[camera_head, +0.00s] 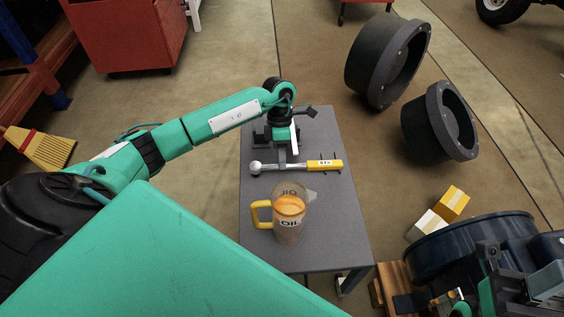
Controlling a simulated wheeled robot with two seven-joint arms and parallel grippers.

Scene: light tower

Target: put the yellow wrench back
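The yellow wrench (322,165) has a yellow handle at the right and a metal shaft with a round silver head at the left. It lies across the grey table (256,232), or just above it; I cannot tell which. My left gripper (282,157) points down at the wrench's metal shaft, between the head and the handle. Its fingertips meet the shaft in the picture, but whether they are closed on it is unclear. Dark parts at the end of my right arm (488,262) show at the lower right, and its finger opening cannot be made out.
A clear oil jug (289,217) with a yellow handle stands on the table in front of the wrench. A dark blue drum (450,246) and small boxes (453,203) are at the right. Two large black wheel-like parts (375,62) lie on the floor behind. A red cabinet (125,35) stands back left.

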